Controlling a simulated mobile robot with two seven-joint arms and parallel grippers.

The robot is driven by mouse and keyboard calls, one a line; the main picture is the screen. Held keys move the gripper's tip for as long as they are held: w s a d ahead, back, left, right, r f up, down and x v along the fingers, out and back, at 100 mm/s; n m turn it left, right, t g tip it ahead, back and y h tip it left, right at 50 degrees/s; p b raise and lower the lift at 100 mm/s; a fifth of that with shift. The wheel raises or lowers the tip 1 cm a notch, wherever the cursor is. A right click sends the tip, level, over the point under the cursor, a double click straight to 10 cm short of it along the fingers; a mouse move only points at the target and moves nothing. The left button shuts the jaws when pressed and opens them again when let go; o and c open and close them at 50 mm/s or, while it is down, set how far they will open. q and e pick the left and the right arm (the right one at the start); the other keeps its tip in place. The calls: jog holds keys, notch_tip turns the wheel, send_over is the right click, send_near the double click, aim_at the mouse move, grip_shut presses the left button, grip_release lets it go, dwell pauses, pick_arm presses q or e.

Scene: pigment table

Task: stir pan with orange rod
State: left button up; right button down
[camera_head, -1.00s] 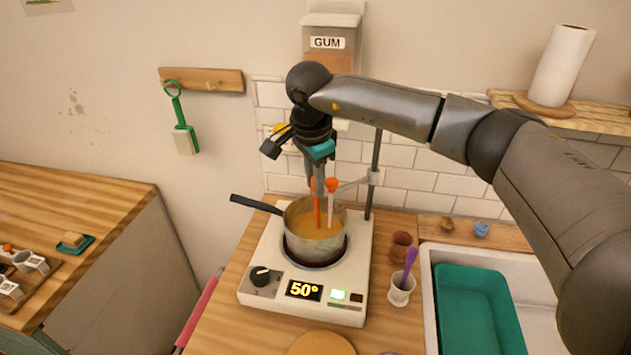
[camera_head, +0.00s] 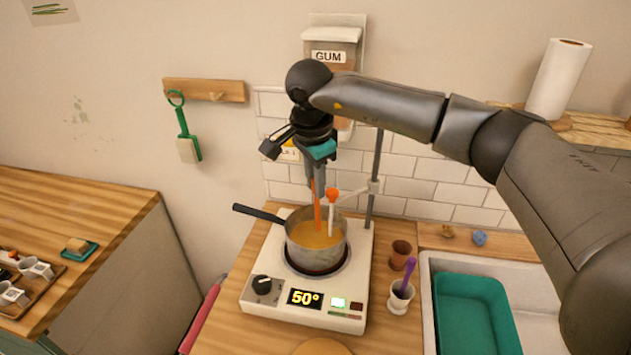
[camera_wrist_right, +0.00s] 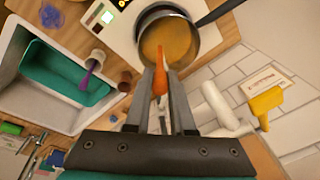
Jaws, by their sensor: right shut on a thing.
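A metal pan (camera_head: 303,236) with a black handle pointing left stands on the white hot plate (camera_head: 262,287). It holds an orange-yellow liquid. My right gripper (camera_head: 317,181) is above the pan, pointing down, shut on the orange rod (camera_head: 317,212). The rod's lower end is in the liquid, near the middle of the pan. In the right wrist view the rod (camera_wrist_right: 160,78) sits between the two fingers, with the pan (camera_wrist_right: 190,17) beyond. A white probe with an orange top (camera_head: 332,200) stands in the pan just right of the rod. My left gripper is out of view.
The probe's clamp holds to an upright stand pole (camera_head: 373,180) behind the pan. A mortar with a purple pestle (camera_head: 400,297) and a brown cup (camera_head: 400,255) stand right of the hot plate. A sink with a green basin (camera_head: 470,310) is farther right.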

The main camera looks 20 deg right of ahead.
jog(key=shift+r+p, duration=1)
jog(key=shift+r, duration=0.55)
jog(key=shift+f, duration=0.1)
